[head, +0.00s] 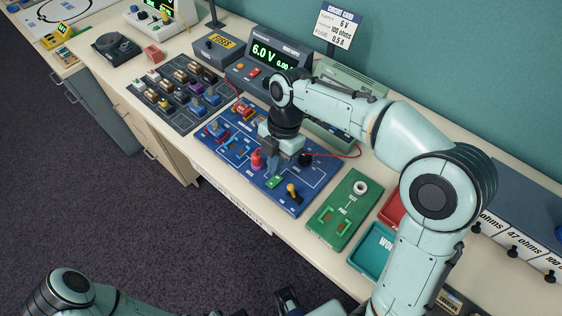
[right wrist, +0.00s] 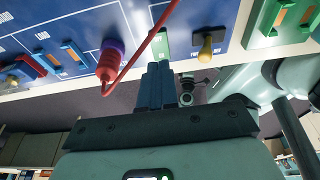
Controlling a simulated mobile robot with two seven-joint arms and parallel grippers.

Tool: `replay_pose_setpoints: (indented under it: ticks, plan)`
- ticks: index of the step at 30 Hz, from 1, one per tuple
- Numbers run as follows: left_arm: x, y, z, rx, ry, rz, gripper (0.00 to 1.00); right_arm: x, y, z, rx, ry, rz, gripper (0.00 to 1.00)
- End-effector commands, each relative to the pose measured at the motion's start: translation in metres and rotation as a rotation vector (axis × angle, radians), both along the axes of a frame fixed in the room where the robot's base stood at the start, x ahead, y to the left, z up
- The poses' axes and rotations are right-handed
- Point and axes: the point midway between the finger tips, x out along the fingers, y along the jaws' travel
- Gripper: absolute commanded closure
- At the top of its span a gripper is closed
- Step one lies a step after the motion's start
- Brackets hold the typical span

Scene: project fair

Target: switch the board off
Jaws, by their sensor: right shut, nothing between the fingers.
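The blue circuit board (head: 236,165) lies on the counter. A yellow-knobbed lever (head: 292,190) stands near its front right corner; I cannot tell which way it is set. The lever also shows in the right wrist view (right wrist: 207,45). A small green plate (head: 274,182) is beside it. My right gripper (head: 272,168) is shut and empty, fingers pointing down over the board, just left of the lever and apart from it. Its fingers show in the right wrist view (right wrist: 160,85). A dark part at the bottom edge seems to be my left gripper (head: 288,302); its jaws are unclear.
A red plug (head: 257,160) with a red wire (right wrist: 135,62) stands left of my right fingers. A power supply (head: 268,65) reads 6.0 V behind the board. A green board (head: 338,209) and red and teal trays (head: 372,247) are to the right. Component blocks fill a dark tray (head: 197,127).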

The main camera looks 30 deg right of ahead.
Motion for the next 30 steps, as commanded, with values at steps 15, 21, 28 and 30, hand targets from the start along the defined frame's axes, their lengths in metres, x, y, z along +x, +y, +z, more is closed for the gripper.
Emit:
replay_pose_setpoints:
  ticks: [15,21,28,30]
  plan:
    - [0.011,0.000,0.027,0.000,-0.012,0.000,0.57,0.018,-0.035,0.089,0.000,-0.002,0.000,1.00]
    - [0.012,0.000,0.029,0.000,-0.014,-0.001,0.57,0.019,-0.039,0.096,0.000,0.000,0.000,1.00]
    - [0.012,0.000,0.029,0.000,-0.013,0.000,0.57,0.018,-0.039,0.096,0.000,0.001,0.000,1.00]
    - [0.012,0.000,0.029,0.000,-0.013,0.000,0.57,0.018,-0.039,0.096,0.000,0.000,0.000,1.00]
